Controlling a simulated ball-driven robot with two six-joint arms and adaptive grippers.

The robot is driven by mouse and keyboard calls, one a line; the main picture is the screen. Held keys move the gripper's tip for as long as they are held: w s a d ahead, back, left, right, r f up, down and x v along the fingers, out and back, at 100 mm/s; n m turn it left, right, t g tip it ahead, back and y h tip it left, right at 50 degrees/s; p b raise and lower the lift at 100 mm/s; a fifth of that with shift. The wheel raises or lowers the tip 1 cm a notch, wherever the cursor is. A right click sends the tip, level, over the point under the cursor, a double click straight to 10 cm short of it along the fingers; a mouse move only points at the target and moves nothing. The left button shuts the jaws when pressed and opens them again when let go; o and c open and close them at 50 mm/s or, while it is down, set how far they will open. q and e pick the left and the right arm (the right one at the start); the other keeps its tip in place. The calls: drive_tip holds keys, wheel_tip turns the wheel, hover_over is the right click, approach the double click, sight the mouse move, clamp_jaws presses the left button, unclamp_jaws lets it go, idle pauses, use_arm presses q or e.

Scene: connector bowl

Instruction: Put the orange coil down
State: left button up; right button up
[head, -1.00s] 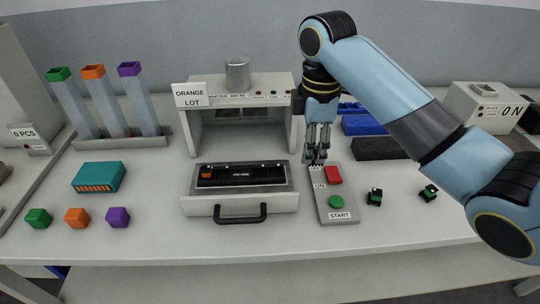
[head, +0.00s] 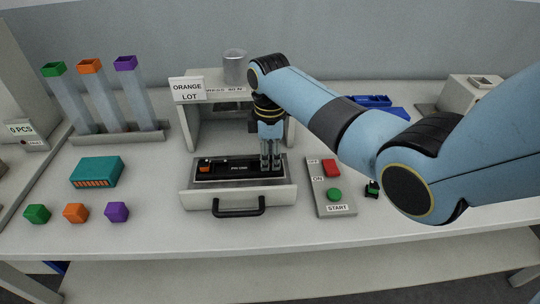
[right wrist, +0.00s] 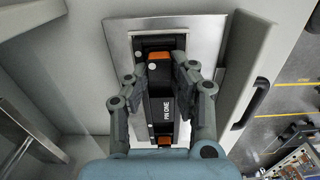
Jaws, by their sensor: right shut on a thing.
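My right gripper (head: 271,166) points straight down at the right end of the black fixture (head: 238,169) in the open drawer (head: 196,199). It is shut on the orange coil (right wrist: 165,139), which shows only as a small orange patch low between the fingers in the right wrist view. The head view hides the coil behind the fingers, and I cannot tell whether it touches the fixture. Another orange piece (head: 205,165) sits at the fixture's left end; it also shows in the right wrist view (right wrist: 158,57). My left gripper is out of view.
The housing (head: 192,128) with an "ORANGE LOT" sign stands behind the drawer. A button panel (head: 330,192) lies right of it, with a green-and-black part (head: 372,189) beyond. A teal box (head: 97,172) and green, orange (head: 76,213) and purple cubes are at left. Clear table lies between.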

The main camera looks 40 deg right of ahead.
sight(270, 159)
drive_tip(key=shift+f, duration=0.1)
drive_tip(key=o, duration=0.9)
drive_tip(key=shift+o, duration=0.2)
wheel_tip(270, 159, up, 12)
idle(0.4)
